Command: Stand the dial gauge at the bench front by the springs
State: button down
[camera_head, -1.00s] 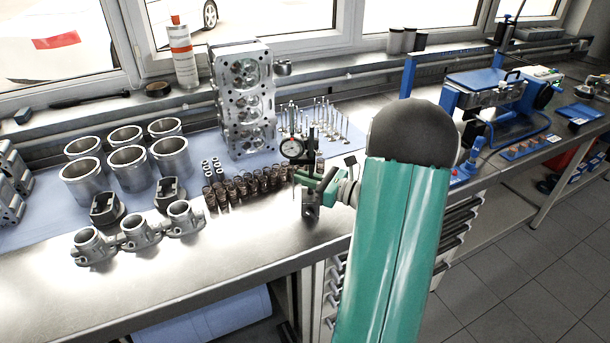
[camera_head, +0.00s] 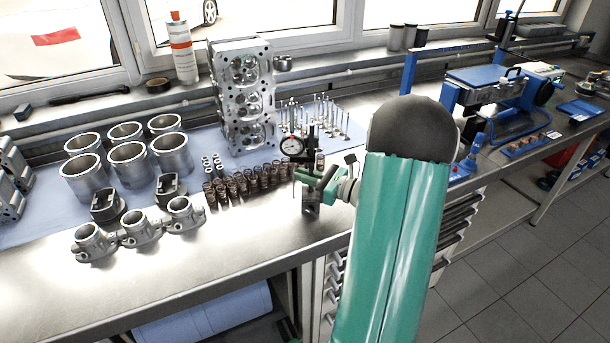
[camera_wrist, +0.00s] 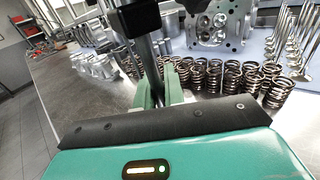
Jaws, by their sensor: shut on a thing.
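The dial gauge (camera_head: 292,147) has a round white face on a dark post with a grey block base (camera_head: 311,198). It is upright at the front part of the bench, just right of the row of springs (camera_head: 245,184). My gripper (camera_head: 318,187) is shut on its post. In the wrist view the green fingers (camera_wrist: 160,84) close around the post (camera_wrist: 146,45), with the springs (camera_wrist: 235,77) close by on the right. The gauge face is out of the wrist view. I cannot tell whether the base touches the bench top.
The cylinder head (camera_head: 243,98) stands behind the springs, with several valves (camera_head: 330,118) to its right. Cylinder liners (camera_head: 130,167) and a metal manifold (camera_head: 140,232) are at left. Bare bench (camera_head: 235,235) lies in front of the springs, up to the front edge.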

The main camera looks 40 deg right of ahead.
jog(key=c, duration=1.4)
grip_release()
jog(key=shift+f, duration=0.15)
jog(key=shift+s, duration=0.1)
jog(key=v, duration=1.3)
jog(key=shift+s+d, duration=0.25)
jog(key=shift+s, duration=0.05)
